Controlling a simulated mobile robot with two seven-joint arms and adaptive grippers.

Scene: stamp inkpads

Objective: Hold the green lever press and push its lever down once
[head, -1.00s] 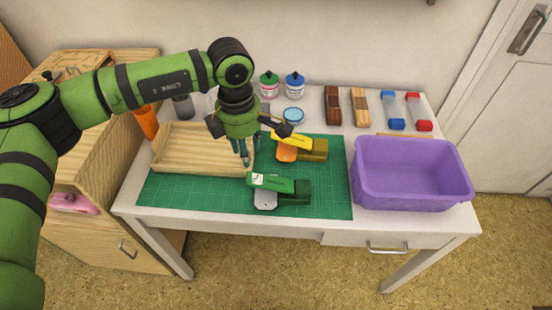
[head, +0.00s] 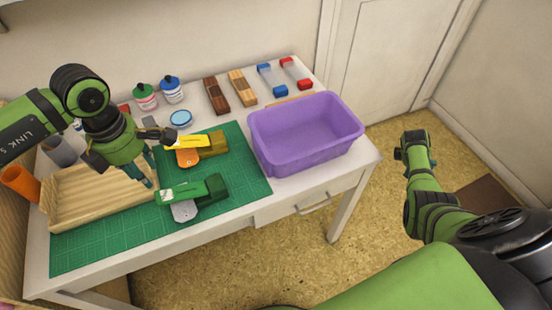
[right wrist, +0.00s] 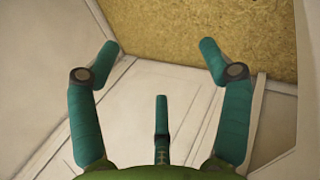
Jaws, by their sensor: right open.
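The green lever press (head: 195,190) lies on the green cutting mat (head: 100,238), near the mat's front edge in the head view. Its grey-white base plate shows at its lower left. My left gripper (head: 152,174) hangs with its teal fingers pointing down, behind and left of the press, at the right end of the wooden tray. Nothing shows between its fingers, and their spread is unclear from this angle. My right gripper (head: 433,162) is right of the table, far from the press. In the right wrist view, this gripper (right wrist: 158,49) is open and empty over floor and wall.
A yellow-and-orange press (head: 205,145) sits just behind the green one. The wooden tray (head: 88,217) is left, the purple bin (head: 305,150) right. Bottles (head: 145,97), wooden blocks (head: 216,96) and clear red- and blue-ended items (head: 296,72) line the back. The mat's front left is bare.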

